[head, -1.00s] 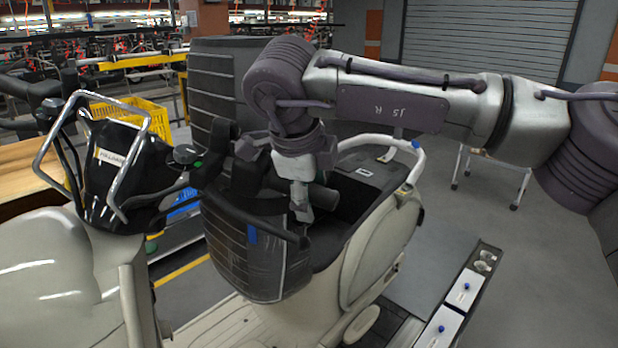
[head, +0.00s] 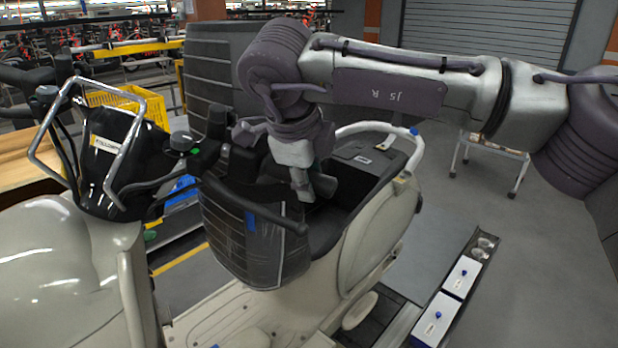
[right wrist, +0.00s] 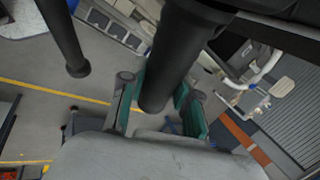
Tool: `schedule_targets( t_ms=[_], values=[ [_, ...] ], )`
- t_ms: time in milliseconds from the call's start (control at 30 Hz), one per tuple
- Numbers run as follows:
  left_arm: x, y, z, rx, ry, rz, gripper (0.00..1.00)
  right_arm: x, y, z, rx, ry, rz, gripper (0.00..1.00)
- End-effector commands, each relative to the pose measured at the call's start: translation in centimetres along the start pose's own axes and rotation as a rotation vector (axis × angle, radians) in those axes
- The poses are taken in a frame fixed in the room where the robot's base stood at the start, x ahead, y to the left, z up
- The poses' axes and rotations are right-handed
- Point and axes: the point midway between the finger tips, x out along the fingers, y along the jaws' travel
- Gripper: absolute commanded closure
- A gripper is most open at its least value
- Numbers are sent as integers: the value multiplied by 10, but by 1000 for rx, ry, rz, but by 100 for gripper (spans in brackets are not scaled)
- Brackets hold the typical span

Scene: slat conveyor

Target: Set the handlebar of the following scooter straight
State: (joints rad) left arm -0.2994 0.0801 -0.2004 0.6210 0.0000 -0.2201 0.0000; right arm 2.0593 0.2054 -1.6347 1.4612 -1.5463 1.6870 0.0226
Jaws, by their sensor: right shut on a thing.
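The scooter in the middle has a cream body (head: 365,250) and a dark ribbed front panel (head: 250,250). Its black handlebar parts are crowded around my right gripper (head: 304,185). In the right wrist view, the right gripper (right wrist: 160,108) has its green-padded fingers on either side of a black handlebar grip (right wrist: 180,55), whose round end shows between them. In the head view the grip's end (head: 325,185) sticks out just right of the fingers. A separate black bar (head: 262,212) ends below the gripper. The handlebar's far side is largely hidden. My left gripper is out of view.
Another cream scooter part (head: 60,260) with a chrome rail (head: 135,140) and labelled black panel stands close at the left. A white rail (head: 375,127) curves behind the gripper. White boxes (head: 435,320) lie in a tray at right. Grey floor is open beyond.

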Motion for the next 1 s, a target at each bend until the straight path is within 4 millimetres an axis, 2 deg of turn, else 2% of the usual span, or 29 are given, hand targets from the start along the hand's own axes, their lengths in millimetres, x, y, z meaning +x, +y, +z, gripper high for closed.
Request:
schedule_targets(
  t_ms=[400, 1000],
  values=[
    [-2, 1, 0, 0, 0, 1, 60, -24, 20, -4, 54, 69, 20, 100],
    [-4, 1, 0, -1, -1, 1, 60, -35, 28, -5, 77, 99, 29, 100]
  ],
)
